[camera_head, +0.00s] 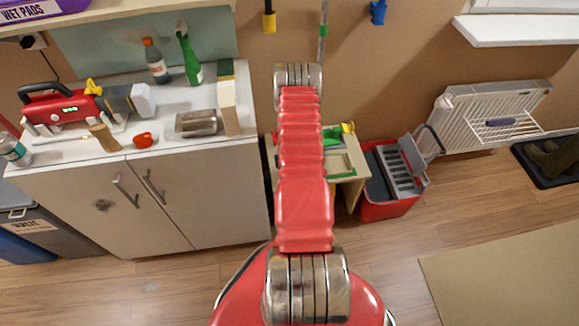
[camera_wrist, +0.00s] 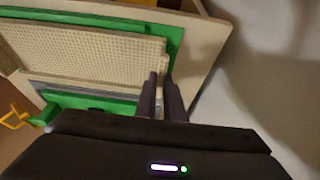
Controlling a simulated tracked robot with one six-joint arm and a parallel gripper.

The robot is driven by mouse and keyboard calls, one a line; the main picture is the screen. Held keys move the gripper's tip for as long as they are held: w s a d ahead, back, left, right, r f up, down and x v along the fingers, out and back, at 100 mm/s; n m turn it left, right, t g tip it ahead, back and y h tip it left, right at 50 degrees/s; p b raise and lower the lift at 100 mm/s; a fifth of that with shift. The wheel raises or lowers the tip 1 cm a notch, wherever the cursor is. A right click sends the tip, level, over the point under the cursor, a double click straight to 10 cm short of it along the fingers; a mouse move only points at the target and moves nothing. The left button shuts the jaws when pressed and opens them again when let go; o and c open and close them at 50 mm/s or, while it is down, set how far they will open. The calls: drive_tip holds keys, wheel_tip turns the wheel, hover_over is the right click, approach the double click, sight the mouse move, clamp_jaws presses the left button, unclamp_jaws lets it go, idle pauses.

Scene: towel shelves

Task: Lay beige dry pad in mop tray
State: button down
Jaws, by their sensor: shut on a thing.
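A beige waffle-textured pad (camera_wrist: 85,52) lies flat over a green tray (camera_wrist: 95,104) in the wrist view. Green shows along the pad's far and right sides and below its near edge. My gripper (camera_wrist: 163,82) is shut on the pad at its near right corner; the exact grip is hard to see. In the head view, part of the green tray (camera_head: 336,165) shows on a small wooden stand (camera_head: 350,193), right of my red arm.
A white cabinet (camera_head: 190,195) with bottles and tools stands left of the stand. A red mop bucket (camera_head: 390,208) stands close on its right. A radiator (camera_head: 455,125) is farther right. A purple bin marked WET PADS (camera_head: 30,12) is at the upper left. Wooden floor in front is mostly clear.

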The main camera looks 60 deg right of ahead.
drive_tip(key=shift+f, duration=0.15)
drive_tip(key=c, duration=1.8)
unclamp_jaws()
drive_tip(key=v, duration=1.3)
drive_tip(key=shift+r, duration=0.3)
drive_tip(key=shift+s+a, duration=0.15)
drive_tip(key=shift+s, duration=0.05)
